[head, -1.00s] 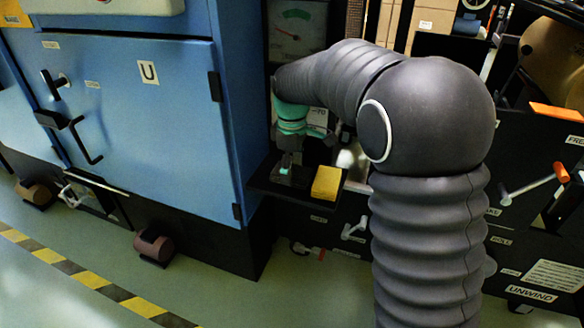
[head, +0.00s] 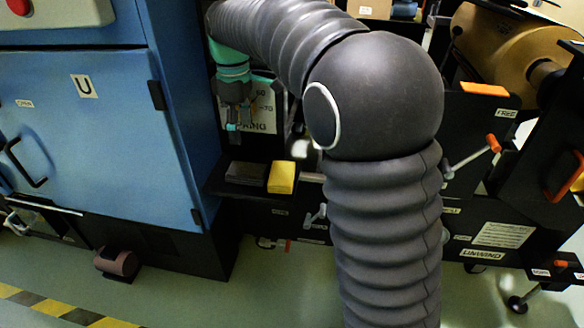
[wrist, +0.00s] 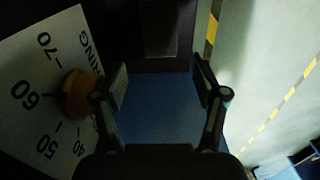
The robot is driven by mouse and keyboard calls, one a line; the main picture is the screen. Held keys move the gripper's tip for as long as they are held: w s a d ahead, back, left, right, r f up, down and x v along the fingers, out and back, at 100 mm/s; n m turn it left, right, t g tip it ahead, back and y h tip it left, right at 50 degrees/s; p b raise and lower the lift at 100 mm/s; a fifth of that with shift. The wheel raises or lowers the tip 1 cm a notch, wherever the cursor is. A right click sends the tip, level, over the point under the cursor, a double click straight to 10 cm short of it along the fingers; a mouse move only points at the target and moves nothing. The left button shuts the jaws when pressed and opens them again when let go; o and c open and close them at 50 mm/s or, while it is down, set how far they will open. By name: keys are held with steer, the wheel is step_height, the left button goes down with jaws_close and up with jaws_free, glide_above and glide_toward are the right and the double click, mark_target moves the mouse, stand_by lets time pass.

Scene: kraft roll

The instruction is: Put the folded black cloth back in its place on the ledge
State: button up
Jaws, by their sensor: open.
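The folded black cloth (head: 247,172) lies flat on the left part of the small dark ledge (head: 225,190) in the head view. My gripper (head: 233,126) is above the cloth, pointing down, clear of it and empty. In the wrist view my gripper (wrist: 160,90) has its two fingers spread wide with nothing between them. A dark grey rectangle in the upper middle of that view looks like the cloth (wrist: 160,30), but it is too dim to be sure.
A yellow block (head: 281,177) sits on the ledge just right of the cloth. A blue cabinet (head: 90,130) stands close on the left. A scale plate (wrist: 40,90) with a yellowish knob (wrist: 80,94) is beside my fingers. Handles and rolls are at the right.

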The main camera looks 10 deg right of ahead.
steer(key=s+d+r+m+t, duration=0.1)
steer(key=s+d+r+m, duration=0.2)
steer(key=s+d, duration=0.35)
steer(key=s+d+f+m+t, duration=0.2)
steer(key=s+d+m, duration=0.3)
steer(key=s, duration=0.6)
steer(key=s+d+f+m+t, duration=0.2)
steer(key=s+d+f+m, duration=0.2)
steer(key=s, duration=0.6)
steer(key=shift+s+d+f+m+t, duration=0.35)
steer(key=shift+d+m, duration=0.1)
steer(key=shift+m, duration=0.55)
